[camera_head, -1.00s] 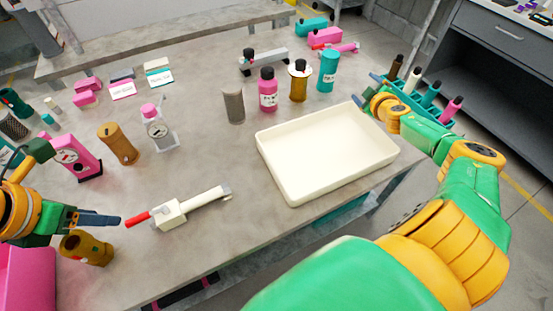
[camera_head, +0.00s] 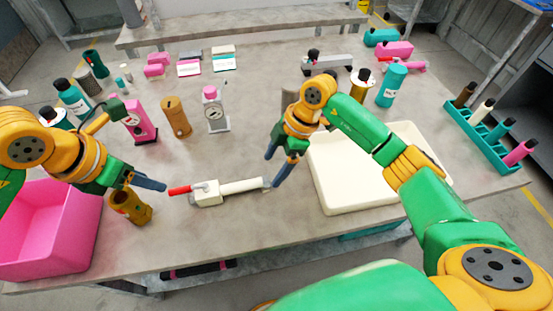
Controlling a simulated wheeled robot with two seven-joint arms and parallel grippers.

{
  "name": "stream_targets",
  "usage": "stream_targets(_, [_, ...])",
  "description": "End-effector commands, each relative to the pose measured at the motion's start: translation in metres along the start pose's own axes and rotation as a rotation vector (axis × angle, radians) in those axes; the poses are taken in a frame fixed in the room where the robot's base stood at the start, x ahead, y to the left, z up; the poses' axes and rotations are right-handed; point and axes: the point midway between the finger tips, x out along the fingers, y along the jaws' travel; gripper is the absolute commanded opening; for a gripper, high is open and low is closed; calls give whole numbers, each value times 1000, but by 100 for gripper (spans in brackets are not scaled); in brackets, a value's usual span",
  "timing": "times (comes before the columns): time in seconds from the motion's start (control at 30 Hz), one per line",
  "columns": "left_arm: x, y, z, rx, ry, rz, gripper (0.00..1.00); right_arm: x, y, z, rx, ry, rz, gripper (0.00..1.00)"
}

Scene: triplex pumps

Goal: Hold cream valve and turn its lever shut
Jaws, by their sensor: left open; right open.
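The cream valve (camera_head: 238,187) lies on the grey table (camera_head: 190,235), with a boxy body at the left and a pipe running right. Its red lever (camera_head: 180,190) points left from the body, roughly in line with the pipe. My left gripper (camera_head: 148,192) is open and empty, left of the lever tip and close to a brown-gold cylinder. My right gripper (camera_head: 272,171) is open, fingers pointing down at the pipe's right end. One finger overlaps that end in the picture; I cannot tell whether they touch.
A cream tray (camera_head: 330,190) sits right of the valve, partly under my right arm. The brown-gold cylinder (camera_head: 131,208) and a pink bin (camera_head: 50,225) stand at the left. Bottles and gauges stand behind. The table in front of the valve is clear.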

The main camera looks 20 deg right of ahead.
Motion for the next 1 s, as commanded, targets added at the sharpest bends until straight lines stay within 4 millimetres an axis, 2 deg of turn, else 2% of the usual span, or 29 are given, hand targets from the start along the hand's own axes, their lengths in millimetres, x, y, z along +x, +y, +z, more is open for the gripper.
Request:
stream_targets(0.1, [0,0,0,0,0,0,50,24,-1,0,1,1,-5,85])
stream_targets(0.3, [0,0,0,0,0,0,50,54,-1,0,1,4,-2,85])
stream_targets(0.6, [0,0,0,0,0,0,50,59,0,1,1,3,-1,85])
stream_targets(0.9, [0,0,0,0,0,0,50,58,0,1,1,4,-1,4])
stream_targets(0.93, [0,0,0,0,0,0,50,58,0,1,1,4,-1,0])
stream_targets(1.0, [0,0,0,0,0,0,50,58,0,1,1,4,-1,0])
